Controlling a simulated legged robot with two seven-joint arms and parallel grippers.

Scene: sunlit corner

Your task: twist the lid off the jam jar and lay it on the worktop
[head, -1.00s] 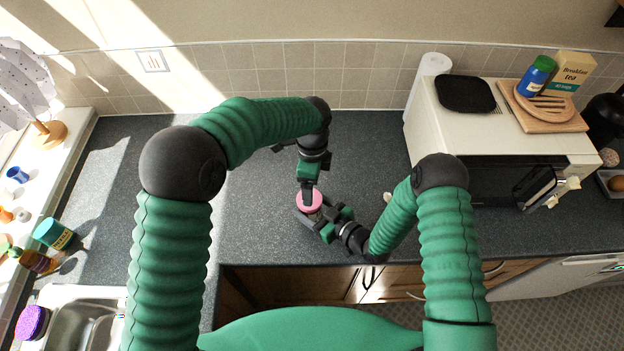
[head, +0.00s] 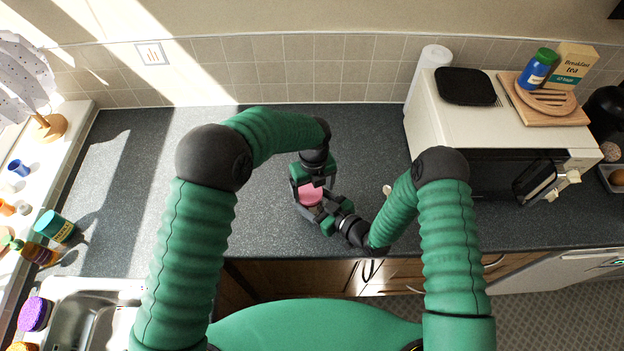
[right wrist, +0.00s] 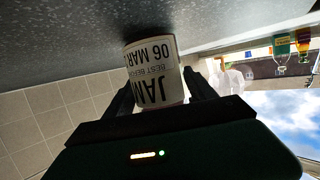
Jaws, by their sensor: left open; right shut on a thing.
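The jam jar (right wrist: 153,75) fills the space between the fingers of my right gripper (right wrist: 160,95) in the right wrist view, its white label reading JAM. In the head view, its pink lid (head: 311,194) faces up and the jar stands on the dark worktop (head: 265,215). My right gripper (head: 313,212) is shut on the jar from the lower right. My left gripper (head: 309,192) is open above the jar, its fingers on either side of the lid. I cannot tell whether they touch it. The jar body is mostly hidden in the head view.
A white microwave (head: 440,120) stands on the right, with a board, a blue jar (head: 537,70) and a tea box (head: 572,66) on top. A sink (head: 85,315) is at lower left. The worktop left of the jar is clear.

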